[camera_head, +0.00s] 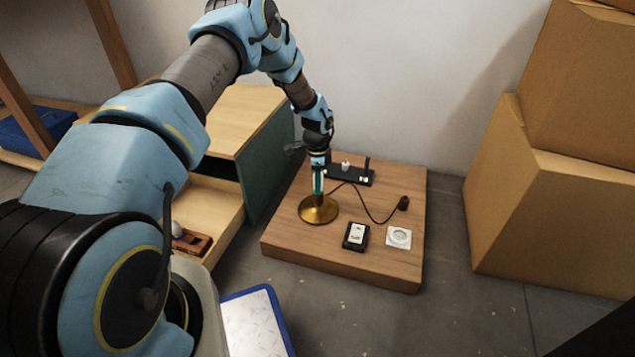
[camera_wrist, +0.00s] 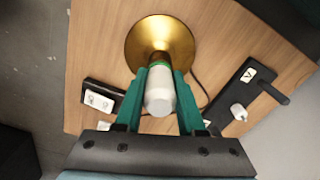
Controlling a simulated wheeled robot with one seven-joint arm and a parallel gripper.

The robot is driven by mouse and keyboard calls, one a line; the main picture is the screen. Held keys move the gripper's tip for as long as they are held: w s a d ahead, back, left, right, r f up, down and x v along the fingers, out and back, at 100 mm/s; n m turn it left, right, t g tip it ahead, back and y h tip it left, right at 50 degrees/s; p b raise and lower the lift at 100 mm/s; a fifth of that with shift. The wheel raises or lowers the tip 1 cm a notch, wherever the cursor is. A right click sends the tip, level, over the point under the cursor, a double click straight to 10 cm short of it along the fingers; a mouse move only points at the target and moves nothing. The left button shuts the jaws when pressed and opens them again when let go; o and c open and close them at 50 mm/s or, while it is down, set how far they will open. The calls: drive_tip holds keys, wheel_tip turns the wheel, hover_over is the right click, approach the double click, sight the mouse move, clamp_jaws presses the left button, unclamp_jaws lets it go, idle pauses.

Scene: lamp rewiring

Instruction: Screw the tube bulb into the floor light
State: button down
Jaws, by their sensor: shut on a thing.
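The tube bulb (camera_wrist: 160,92), white with a green band at its far end, is held between the green fingers of my gripper (camera_wrist: 161,76). The floor light (camera_head: 318,211) has a round brass base on a low wooden platform; in the wrist view its brass base (camera_wrist: 150,32) lies straight beyond the bulb. The bulb's far end lines up with the lamp's centre stem and appears to meet it; I cannot tell whether it is threaded in. In the head view my gripper (camera_head: 318,184) points down just above the base and mostly hides the bulb.
The wooden platform (camera_head: 290,243) also carries a black box with a white switch (camera_head: 355,236), a white socket plate (camera_head: 398,238), a cord with a dark plug (camera_head: 403,203) and a black strip (camera_head: 350,175). Cardboard boxes (camera_head: 560,215) stand right, a cabinet with an open drawer (camera_head: 215,205) left.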

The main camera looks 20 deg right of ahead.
drive_tip(key=shift+c, duration=2.2)
unclamp_jaws()
